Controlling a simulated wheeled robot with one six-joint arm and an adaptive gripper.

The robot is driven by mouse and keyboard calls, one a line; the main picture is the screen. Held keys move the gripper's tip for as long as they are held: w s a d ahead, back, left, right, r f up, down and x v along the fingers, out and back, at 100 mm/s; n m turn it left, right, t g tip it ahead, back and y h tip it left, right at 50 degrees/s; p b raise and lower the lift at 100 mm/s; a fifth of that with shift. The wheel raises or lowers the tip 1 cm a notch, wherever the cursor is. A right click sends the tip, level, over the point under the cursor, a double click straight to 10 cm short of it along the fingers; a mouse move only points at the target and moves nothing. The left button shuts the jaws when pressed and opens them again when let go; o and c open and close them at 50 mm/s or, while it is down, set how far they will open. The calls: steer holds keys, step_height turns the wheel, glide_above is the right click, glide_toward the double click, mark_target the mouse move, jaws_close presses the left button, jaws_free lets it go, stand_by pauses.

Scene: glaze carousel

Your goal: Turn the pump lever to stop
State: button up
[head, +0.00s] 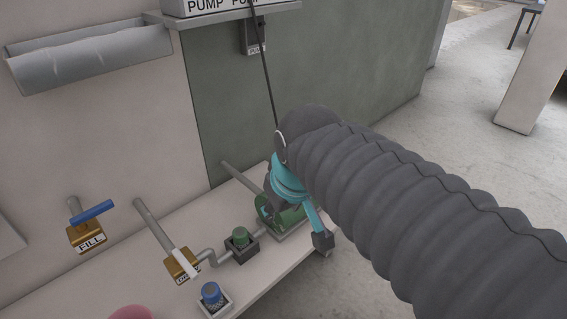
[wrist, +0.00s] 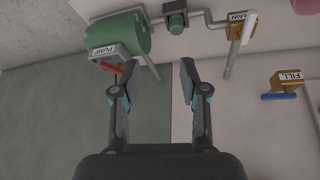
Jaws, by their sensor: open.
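The green pump (wrist: 120,36) shows at the upper left of the wrist view, with a white PUMP label (wrist: 106,52) on its face. The red pump lever (wrist: 108,67) sticks out beside the label, close to my left finger; I cannot tell whether they touch. My gripper (wrist: 158,68) is open, with nothing between its fingers. In the head view the pump (head: 292,220) is partly covered by my arm, and the red lever is hidden there.
A FILL valve (head: 88,235) with a blue handle and a brass valve (head: 182,264) with a white handle stand to the left. A dark cord (head: 267,82) hangs from the shelf (head: 215,13).

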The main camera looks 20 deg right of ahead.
steer(key=w+d+r+n+g+p, duration=0.1)
steer(key=w+d+n+g+p, duration=0.3)
steer(key=w, duration=0.6)
steer(key=w+d+r+n+b, duration=0.1)
steer(key=w+d+r+n, duration=0.15)
steer(key=w+d, duration=0.5)
steer(key=w+d+f+n+p, duration=0.1)
steer(key=w+d+f+n, duration=0.1)
steer(key=w+d+f, duration=0.35)
steer(key=shift+g, duration=0.4)
steer(key=f, duration=0.4)
steer(key=w+a+f+b, duration=0.1)
steer(key=f, duration=0.3)
steer(key=f+b, duration=0.1)
steer(key=f, duration=0.3)
steer(key=shift+w+a, duration=0.2)
steer(key=shift+a, duration=0.15)
steer(key=shift+c, duration=0.3)
jaws_close()
